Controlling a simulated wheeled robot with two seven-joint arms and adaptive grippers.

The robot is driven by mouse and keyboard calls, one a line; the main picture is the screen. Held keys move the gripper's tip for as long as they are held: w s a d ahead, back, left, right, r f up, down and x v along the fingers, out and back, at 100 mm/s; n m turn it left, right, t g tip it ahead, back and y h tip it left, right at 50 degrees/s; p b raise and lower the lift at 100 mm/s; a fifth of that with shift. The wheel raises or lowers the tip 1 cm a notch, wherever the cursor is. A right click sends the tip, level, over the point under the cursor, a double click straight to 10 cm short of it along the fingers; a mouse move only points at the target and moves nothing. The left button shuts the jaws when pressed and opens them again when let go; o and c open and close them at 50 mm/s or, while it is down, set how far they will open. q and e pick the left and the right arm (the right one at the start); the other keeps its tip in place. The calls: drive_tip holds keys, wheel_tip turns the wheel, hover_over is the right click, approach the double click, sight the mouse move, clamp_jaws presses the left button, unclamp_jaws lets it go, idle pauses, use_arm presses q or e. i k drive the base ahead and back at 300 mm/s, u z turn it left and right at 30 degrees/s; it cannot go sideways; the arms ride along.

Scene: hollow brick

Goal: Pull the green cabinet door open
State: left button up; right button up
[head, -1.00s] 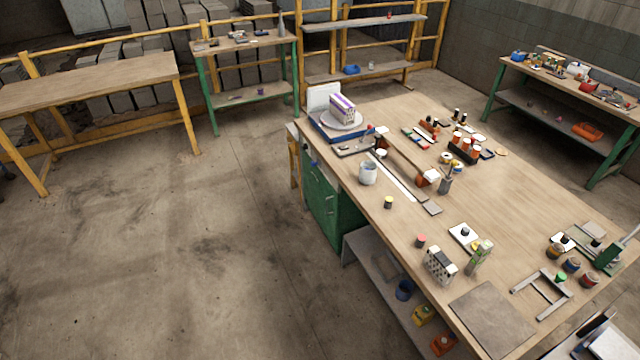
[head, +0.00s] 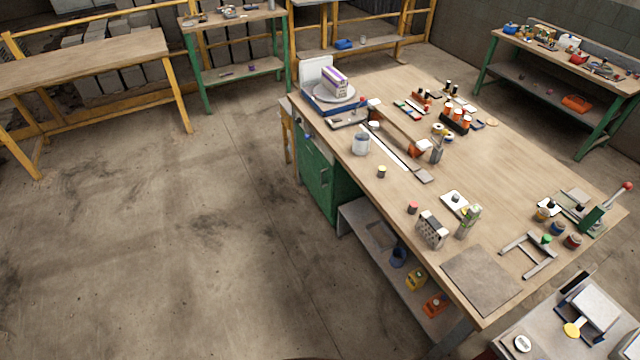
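The green cabinet door (head: 313,178) is under the left end of the large wooden workbench (head: 400,181). It faces the open floor on the left and looks shut. A small light handle shows on its right part (head: 324,177). Some distance of bare floor lies between my viewpoint and the door. Neither of my grippers is in the head view.
Bare concrete floor (head: 170,260) lies open left of the workbench. A small table (head: 540,335) stands at the lower right. A yellow-legged table (head: 85,65) stands at the upper left.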

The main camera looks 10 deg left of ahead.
sight(316, 170)
drive_tip(key=z, duration=0.75)
drive_tip(key=k, duration=0.15)
drive_tip(key=u, duration=2.2)
drive_tip(key=i, duration=1.9)
drive_tip(key=z, duration=0.7)
drive_tip(key=i, duration=0.45)
drive_tip(key=z, duration=0.3)
